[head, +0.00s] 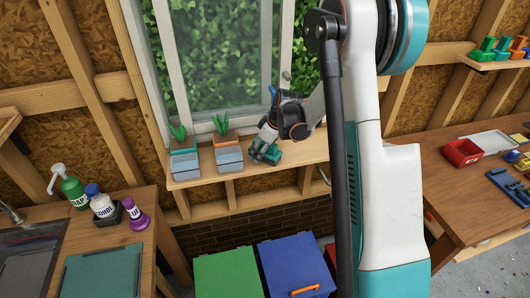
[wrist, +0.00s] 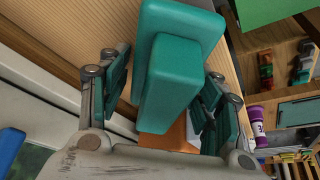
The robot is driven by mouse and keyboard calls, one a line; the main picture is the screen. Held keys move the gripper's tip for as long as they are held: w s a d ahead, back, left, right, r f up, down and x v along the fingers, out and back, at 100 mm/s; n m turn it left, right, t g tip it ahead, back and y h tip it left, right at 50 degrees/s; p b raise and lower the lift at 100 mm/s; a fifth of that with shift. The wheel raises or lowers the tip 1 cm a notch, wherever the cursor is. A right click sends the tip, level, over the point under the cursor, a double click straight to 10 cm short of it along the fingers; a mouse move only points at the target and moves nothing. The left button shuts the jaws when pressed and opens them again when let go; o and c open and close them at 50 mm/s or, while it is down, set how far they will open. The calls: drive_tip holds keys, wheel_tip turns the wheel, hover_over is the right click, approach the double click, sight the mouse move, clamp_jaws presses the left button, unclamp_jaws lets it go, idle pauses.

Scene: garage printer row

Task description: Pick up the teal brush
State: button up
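A teal block-shaped object, which I take to be the teal brush (head: 272,154), is on the wooden window sill at the right of the planters. In the wrist view the teal brush (wrist: 170,82) is large and lies between my fingers. My gripper (head: 261,148) is down at the sill, right at the brush. In the wrist view the fingers of my gripper (wrist: 163,88) stand on both sides of the brush, with a visible gap on the left and a narrower one on the right. The gripper hides part of the brush in the head view.
Two planters (head: 228,157) with green plants stand on the sill (head: 200,181) just left of my gripper. The window (head: 222,55) is close behind. Green (head: 226,277) and blue (head: 295,263) bins stand below.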

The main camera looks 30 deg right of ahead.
drive_tip(key=c, duration=0.8)
drive_tip(key=shift+o, duration=0.2)
wheel_tip(320, 180, up, 20)
drive_tip(key=p, duration=0.2)
drive_tip(key=shift+o, duration=1.3)
